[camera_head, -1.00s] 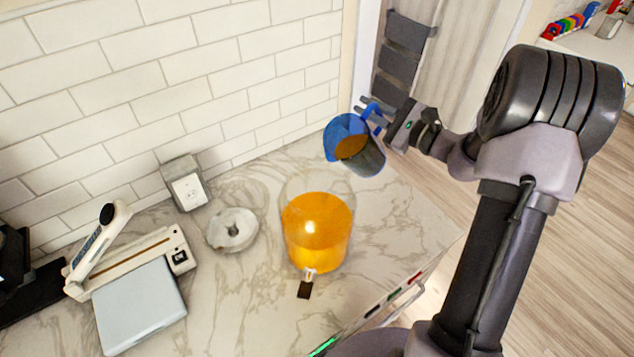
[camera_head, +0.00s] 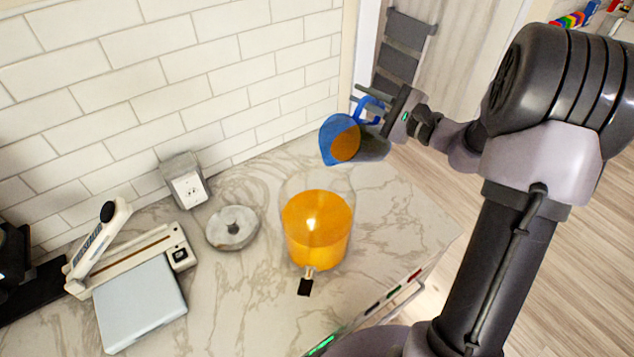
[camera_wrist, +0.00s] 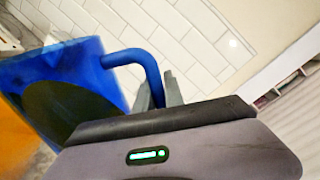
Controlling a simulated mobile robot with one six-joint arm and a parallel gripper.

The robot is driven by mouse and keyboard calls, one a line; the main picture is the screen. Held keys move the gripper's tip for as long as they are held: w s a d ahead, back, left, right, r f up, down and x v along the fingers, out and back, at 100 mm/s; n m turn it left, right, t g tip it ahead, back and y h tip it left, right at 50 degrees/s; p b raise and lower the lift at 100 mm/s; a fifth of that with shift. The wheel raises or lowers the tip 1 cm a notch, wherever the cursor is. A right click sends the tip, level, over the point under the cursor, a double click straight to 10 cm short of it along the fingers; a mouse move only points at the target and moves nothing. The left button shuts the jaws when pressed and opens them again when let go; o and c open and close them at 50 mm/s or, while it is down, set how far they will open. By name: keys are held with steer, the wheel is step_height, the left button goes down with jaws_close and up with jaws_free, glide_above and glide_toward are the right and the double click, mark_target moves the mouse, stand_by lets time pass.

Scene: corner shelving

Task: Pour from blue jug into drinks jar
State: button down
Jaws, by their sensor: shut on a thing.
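The blue jug (camera_head: 333,132) is held in the air above the back right of the counter, tilted with its mouth toward the left. Orange liquid shows inside it. My gripper (camera_head: 376,103) is shut on the jug's blue handle. In the wrist view the jug (camera_wrist: 85,62) and its handle are close up at the left, at my gripper (camera_wrist: 165,95). The drinks jar (camera_head: 318,235) stands upright on the counter, clear, with orange liquid in it and a tap at its front. The jug is above and behind the jar, apart from it. No stream of liquid shows.
A round grey lid (camera_head: 232,229) with a knob lies left of the jar. A paper trimmer (camera_head: 140,290) lies farther left. A small grey box (camera_head: 184,182) stands by the tiled wall. The marble counter (camera_head: 405,215) is clear right of the jar.

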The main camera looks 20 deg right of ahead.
steer(key=shift+r, duration=0.15)
steer(key=shift+s+a+r+n, duration=0.1)
steer(key=shift+a+r+n, duration=0.1)
steer(key=shift+r+n, duration=0.1)
steer(key=shift+s+a+r+n+p, duration=0.2)
steer(key=shift+r+n, duration=0.1)
steer(key=shift+r, duration=0.1)
steer(key=shift+s+a+r+n+p, duration=0.1)
steer(key=shift+a+r+n, duration=0.1)
steer(key=shift+r+n, duration=0.15)
stand_by(1.2)
steer(key=shift+s+a+r+n+b, duration=0.15)
steer(key=shift+s+a+n+b, duration=0.15)
steer(key=shift+a+n, duration=0.4)
stand_by(2.7)
